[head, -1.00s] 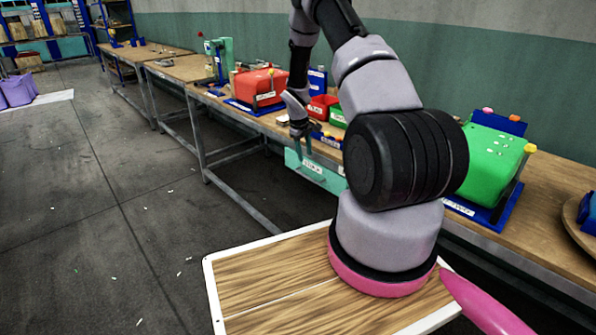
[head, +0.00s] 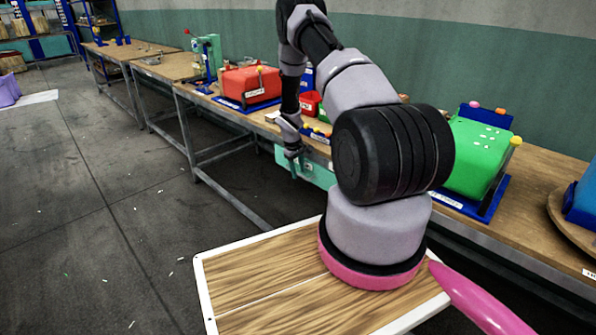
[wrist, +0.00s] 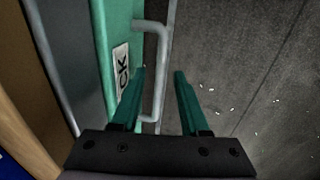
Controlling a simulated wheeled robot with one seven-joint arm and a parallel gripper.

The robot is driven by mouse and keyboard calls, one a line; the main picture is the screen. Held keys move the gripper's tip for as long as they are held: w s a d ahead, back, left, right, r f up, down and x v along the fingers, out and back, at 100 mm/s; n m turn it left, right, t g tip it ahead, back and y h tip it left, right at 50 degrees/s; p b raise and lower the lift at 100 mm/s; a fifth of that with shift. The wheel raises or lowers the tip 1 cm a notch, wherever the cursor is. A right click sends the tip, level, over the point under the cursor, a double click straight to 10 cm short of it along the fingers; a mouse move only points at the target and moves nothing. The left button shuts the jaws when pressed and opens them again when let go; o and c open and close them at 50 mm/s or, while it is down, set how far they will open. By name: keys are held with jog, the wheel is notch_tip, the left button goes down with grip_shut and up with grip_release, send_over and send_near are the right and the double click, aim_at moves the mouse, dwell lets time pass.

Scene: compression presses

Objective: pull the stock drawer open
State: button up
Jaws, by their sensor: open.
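The stock drawer (head: 318,172) has a teal front under the edge of the workbench. In the wrist view, the teal drawer front (wrist: 118,22) carries a white label ending in "CK". Its grey bar handle (wrist: 163,62) stands out from the front. My gripper (head: 294,168) is in front of the drawer in the head view and covers part of it. In the wrist view, my gripper (wrist: 160,74) is open, with the handle bar showing between its two teal fingers. I see no contact with the bar, and exact depth is hard to tell.
The workbench (head: 545,190) bears a red press (head: 250,82), a green press (head: 475,155) and small bins. A metal bench leg (head: 225,190) stands left of the drawer. The floor (head: 120,240) in front is clear apart from small white scraps.

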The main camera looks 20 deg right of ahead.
grip_shut()
dwell(1.3)
